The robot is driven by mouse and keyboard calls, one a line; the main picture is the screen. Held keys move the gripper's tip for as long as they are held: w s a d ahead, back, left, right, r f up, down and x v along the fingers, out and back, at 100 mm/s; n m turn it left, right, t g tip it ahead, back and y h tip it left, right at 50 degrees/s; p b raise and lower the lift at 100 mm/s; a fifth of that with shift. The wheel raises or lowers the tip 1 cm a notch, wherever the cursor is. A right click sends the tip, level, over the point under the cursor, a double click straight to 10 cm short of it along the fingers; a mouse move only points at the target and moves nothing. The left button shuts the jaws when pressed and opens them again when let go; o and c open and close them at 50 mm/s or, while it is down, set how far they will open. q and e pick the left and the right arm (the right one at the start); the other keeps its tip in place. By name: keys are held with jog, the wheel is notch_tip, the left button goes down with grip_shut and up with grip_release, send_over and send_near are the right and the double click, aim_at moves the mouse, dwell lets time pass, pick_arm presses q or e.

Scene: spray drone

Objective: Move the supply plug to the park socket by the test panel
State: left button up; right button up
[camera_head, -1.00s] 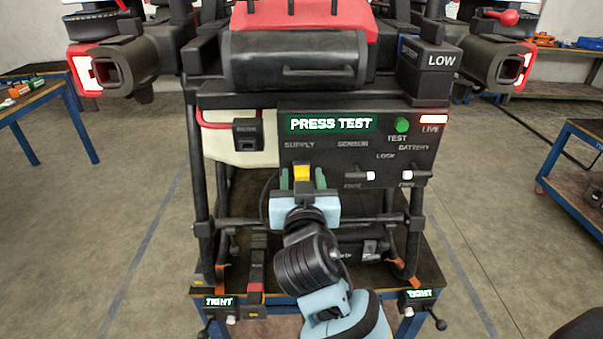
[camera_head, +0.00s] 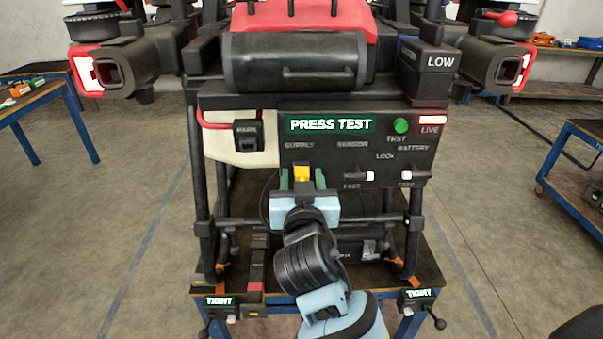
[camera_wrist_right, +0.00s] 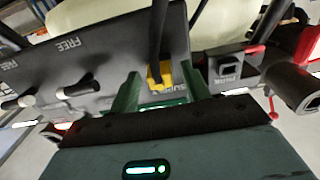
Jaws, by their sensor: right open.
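The yellow supply plug (camera_head: 302,173) is at the lower left of the black test panel (camera_head: 340,152), below the SUPPLY label; its seating is hidden. A black cable runs from it in the right wrist view (camera_wrist_right: 159,74). My right gripper (camera_head: 302,180) is open, with its green fingers on either side of the plug. In the wrist view the right gripper (camera_wrist_right: 162,98) shows a gap beside the plug. A black socket block (camera_head: 248,135), apparently the park socket, sits left of the panel; it also shows in the wrist view (camera_wrist_right: 228,67). My left gripper is out of view.
The panel display (camera_head: 330,124) reads PRESS TEST, beside a green button (camera_head: 401,125). Two white-tipped levers (camera_head: 366,176) (camera_head: 407,175) stick out at the panel's lower right. Black frame legs flank the panel. Clamps marked TIGHT (camera_head: 219,301) stand at the table's front corners.

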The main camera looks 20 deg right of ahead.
jog(key=shift+c, duration=0.5)
grip_shut()
